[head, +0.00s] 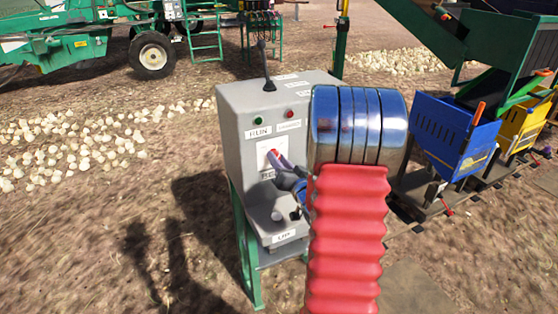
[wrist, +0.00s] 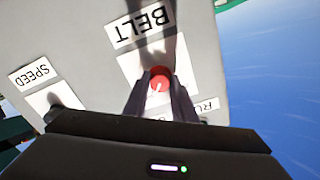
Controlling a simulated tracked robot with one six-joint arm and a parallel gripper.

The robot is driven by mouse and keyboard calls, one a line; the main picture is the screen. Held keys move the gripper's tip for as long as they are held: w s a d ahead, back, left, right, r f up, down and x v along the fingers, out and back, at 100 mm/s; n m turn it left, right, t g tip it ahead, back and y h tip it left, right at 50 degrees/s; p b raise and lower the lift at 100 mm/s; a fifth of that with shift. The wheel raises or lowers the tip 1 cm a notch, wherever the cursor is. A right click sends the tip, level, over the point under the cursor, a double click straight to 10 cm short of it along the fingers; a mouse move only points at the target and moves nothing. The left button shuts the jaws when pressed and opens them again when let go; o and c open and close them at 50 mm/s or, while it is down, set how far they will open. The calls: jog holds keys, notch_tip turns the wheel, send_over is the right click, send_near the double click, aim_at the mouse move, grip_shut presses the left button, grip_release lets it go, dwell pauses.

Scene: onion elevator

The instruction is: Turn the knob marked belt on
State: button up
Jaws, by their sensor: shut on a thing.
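The belt knob (wrist: 159,79) is a round red knob with a pale pointer line, on a white plate on the grey control box (head: 240,125). The BELT label (wrist: 138,24) shows upside down in the wrist view. In the wrist view my gripper (wrist: 160,88) is shut on the knob, one finger on each side. In the head view my gripper (head: 278,162) reaches the white plate on the box's front, and the arm partly covers the BELT label.
A RUN label sits under a green button (head: 258,120), with a red button (head: 290,114) beside it. A black-handled lever (head: 267,70) rises from the top. A lower shelf bears a LIFT label (head: 284,236). A blue crate (head: 450,135) stands to the right.

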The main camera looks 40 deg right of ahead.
jog(key=shift+d, duration=0.1)
dwell(0.4)
jog(key=o, duration=1)
jog(key=shift+o, duration=0.2)
jog(key=shift+s, duration=0.15)
